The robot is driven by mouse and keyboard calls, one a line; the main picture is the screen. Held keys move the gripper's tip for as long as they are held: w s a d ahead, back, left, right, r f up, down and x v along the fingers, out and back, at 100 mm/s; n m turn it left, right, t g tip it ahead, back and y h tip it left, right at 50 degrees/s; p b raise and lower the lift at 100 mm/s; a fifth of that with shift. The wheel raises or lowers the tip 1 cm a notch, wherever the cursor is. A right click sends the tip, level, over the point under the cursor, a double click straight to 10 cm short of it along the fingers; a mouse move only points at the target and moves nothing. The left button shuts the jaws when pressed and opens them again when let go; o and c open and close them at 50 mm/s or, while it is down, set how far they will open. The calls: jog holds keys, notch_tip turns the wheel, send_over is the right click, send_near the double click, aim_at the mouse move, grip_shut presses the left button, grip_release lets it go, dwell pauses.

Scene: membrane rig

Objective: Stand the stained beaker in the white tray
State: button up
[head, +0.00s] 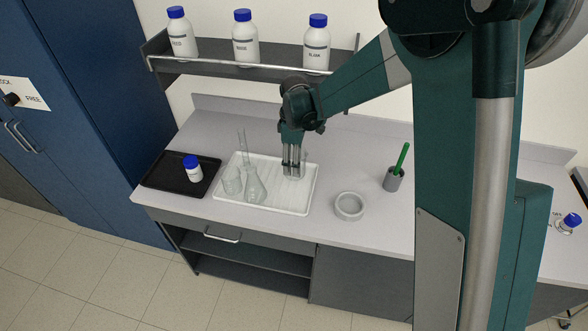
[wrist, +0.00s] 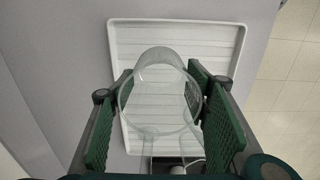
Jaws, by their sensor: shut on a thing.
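A clear glass beaker (wrist: 158,72) is between the green pads of my gripper (wrist: 165,105) in the wrist view. In the head view my gripper (head: 292,163) points down over the right part of the white tray (head: 306,196), shut on this beaker (head: 294,174). The beaker looks roughly upright. I cannot tell whether its base touches the tray, and no stain is clear on it. The ribbed tray also shows behind the beaker in the wrist view (wrist: 222,62).
Another glass beaker (head: 232,181), a conical flask (head: 255,190) and a tall cylinder (head: 244,150) stand in the tray's left part. A black tray (head: 155,183) with a blue-capped bottle (head: 193,172) is left. A round dish (head: 349,206) and grey cup (head: 393,180) are right.

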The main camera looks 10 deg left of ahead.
jog(key=shift+f, duration=0.1)
jog(key=shift+f, duration=1.85)
jog(key=shift+f, duration=0.15)
jog(key=o, duration=0.9)
jog(key=shift+o, duration=0.3)
jog(key=shift+r, duration=0.2)
notch_tip(320, 180, up, 12)
